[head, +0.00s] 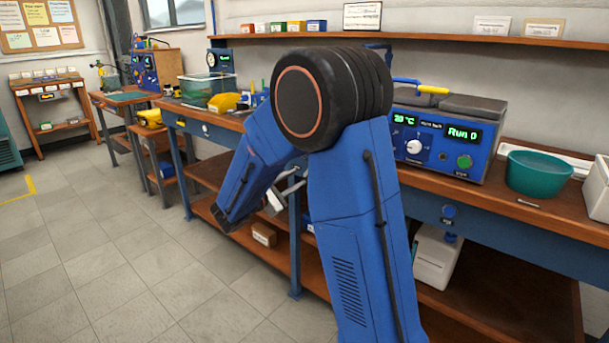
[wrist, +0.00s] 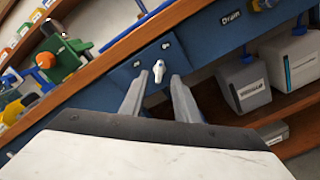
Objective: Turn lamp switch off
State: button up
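A small white switch lever (wrist: 158,72) sits on a dark blue plate on the front of the bench in the wrist view. I read no label on it, so I cannot tell from the picture alone that it is the lamp switch. My gripper (wrist: 158,84) is open, with its two grey fingers pointing at the plate. The lever shows in the gap between the fingertips, with room on both sides; I cannot tell how far ahead it is. In the head view my arm hides the switch and most of the gripper.
The wooden bench top (wrist: 100,62) runs above the plate. A green device with an orange knob (wrist: 45,60) stands on it. A "Drain" label (wrist: 230,18) is to the right. Grey boxes (wrist: 243,85) sit on the lower shelf. The tiled floor (head: 130,245) at left is clear.

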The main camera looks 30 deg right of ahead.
jog(key=shift+x, duration=2.7)
grip_shut()
